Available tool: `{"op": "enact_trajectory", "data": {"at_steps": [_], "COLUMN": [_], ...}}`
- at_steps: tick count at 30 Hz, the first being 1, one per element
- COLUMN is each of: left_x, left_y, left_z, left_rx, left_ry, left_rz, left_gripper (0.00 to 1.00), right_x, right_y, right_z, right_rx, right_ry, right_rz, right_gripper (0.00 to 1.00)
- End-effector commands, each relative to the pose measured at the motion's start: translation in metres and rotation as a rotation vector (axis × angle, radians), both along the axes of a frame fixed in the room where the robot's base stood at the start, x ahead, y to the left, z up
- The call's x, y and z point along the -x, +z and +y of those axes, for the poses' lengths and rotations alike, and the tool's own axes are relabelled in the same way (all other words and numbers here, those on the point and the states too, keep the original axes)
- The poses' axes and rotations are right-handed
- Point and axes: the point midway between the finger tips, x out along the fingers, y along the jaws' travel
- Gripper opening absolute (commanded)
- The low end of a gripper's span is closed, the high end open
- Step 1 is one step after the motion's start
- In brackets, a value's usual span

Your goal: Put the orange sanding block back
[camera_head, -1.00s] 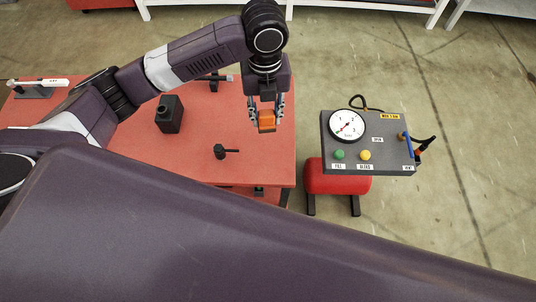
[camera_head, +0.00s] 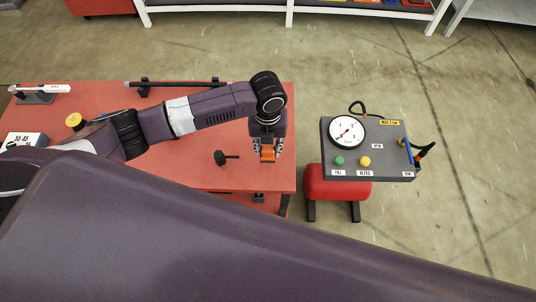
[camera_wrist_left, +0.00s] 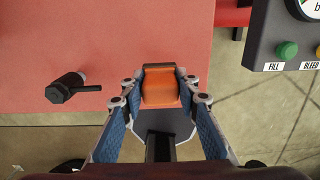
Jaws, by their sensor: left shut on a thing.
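The orange sanding block (camera_head: 268,155) is between the fingers of my left gripper (camera_head: 267,152), near the right edge of the red table (camera_head: 210,177). In the left wrist view the block (camera_wrist_left: 160,86) sits between the fingertips of my left gripper (camera_wrist_left: 160,92), which is shut on it. A dark grey plate-like part shows just below the block there. I cannot tell whether the block touches the table. My right gripper is not in view.
A black clamp-like tool (camera_head: 222,158) stands on the table left of the gripper; it also shows in the wrist view (camera_wrist_left: 68,88). A grey panel with a gauge (camera_head: 347,131) and buttons stands right of the table. A dark bar (camera_head: 185,84) lies along the back.

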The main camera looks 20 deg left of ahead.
Motion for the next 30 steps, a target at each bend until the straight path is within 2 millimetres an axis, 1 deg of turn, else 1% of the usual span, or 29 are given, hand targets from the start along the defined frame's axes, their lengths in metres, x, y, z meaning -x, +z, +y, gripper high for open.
{"op": "enact_trajectory", "data": {"at_steps": [6,9,21,22,26,30], "left_x": [0.001,0.001,0.000,0.000,0.001,0.001], "left_y": [-0.031,-0.041,-0.046,-0.046,-0.045,-0.045], "left_z": [-0.001,0.000,0.000,0.000,0.000,0.000], "left_rx": [0.000,0.001,0.000,0.000,0.000,0.000], "left_ry": [0.001,0.000,0.000,0.000,0.000,0.000], "left_rz": [0.003,0.002,0.001,0.001,0.001,0.001], "left_gripper": [0.10,0.10,0.10,0.31,0.46,0.47], "right_x": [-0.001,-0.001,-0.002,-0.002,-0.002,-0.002], "right_y": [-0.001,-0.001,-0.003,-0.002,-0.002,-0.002], "right_z": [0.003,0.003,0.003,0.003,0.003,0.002], "right_rx": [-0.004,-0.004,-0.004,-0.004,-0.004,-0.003], "right_ry": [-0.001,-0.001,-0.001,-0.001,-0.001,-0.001], "right_rz": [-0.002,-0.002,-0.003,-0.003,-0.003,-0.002], "right_gripper": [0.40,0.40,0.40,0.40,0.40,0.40]}}
